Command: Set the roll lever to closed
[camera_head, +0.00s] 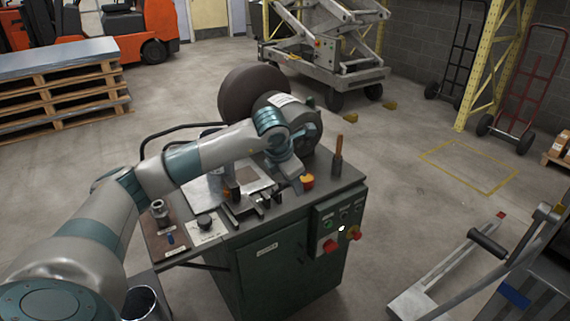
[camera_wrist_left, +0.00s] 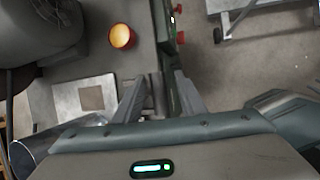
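I cannot tell for certain which part is the roll lever. In the head view, a black grip (camera_head: 487,243) sits on a grey metal frame at the lower right, near a red-tipped bar (camera_head: 500,215). An upright brown handle (camera_head: 338,157) stands on the back right of the green machine cabinet (camera_head: 277,270). My left arm reaches over this cabinet. In the left wrist view my left gripper (camera_wrist_left: 160,92) has its fingers apart, above a small grey block on the machine top; no held object shows. My right gripper is out of view.
The cabinet's front carries a control panel with red knobs (camera_head: 330,246). A large dark disc (camera_head: 243,92) stands behind. Open floor separates the cabinet from the right-hand frame.

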